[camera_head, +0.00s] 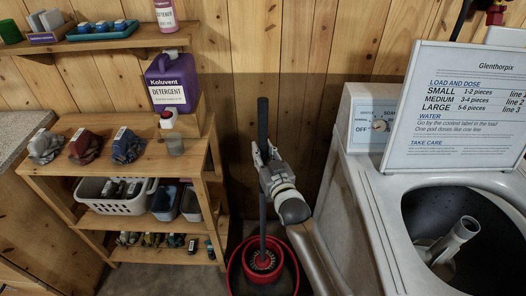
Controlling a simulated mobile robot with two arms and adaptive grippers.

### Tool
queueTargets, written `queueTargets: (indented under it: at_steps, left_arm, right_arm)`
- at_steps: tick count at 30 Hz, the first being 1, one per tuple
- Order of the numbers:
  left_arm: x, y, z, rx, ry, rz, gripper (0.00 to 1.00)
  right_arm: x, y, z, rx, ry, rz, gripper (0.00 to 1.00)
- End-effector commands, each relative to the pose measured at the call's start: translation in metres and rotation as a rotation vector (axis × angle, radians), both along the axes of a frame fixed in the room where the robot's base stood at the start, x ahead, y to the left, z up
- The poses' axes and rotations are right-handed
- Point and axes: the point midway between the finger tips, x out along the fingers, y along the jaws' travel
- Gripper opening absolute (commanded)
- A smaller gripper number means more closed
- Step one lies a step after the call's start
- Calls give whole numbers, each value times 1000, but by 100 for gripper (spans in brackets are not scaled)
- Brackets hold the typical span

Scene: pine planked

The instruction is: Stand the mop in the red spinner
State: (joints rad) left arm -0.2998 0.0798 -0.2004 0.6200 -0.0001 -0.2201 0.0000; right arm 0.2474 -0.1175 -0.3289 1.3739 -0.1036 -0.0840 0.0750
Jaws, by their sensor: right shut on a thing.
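The mop has a dark upper grip (263,118) and a thinner grey pole (262,222). It stands close to upright in front of the plank wall. My right gripper (262,158) is shut around the handle, just below the dark grip. The pole's lower end goes down to the red spinner (264,274), a small red basket inside a wider round red tub (233,270) on the floor. The lower end appears over or inside the basket. I cannot tell whether it touches the bottom. My left gripper is not in view.
A wooden shelf unit (100,174) with folded cloths, a white basket (98,203) and a purple detergent jug (172,78) stands left. A white washer (366,190) with an open tub and a sign (455,110) stands close on the right. The floor gap between is narrow.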

Motion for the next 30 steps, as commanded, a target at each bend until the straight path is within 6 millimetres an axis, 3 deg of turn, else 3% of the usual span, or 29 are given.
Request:
queueTargets:
  at_steps: [30]
  left_arm:
    - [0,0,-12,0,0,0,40]
  right_arm:
    - [0,0,-14,2,-6,0,0]
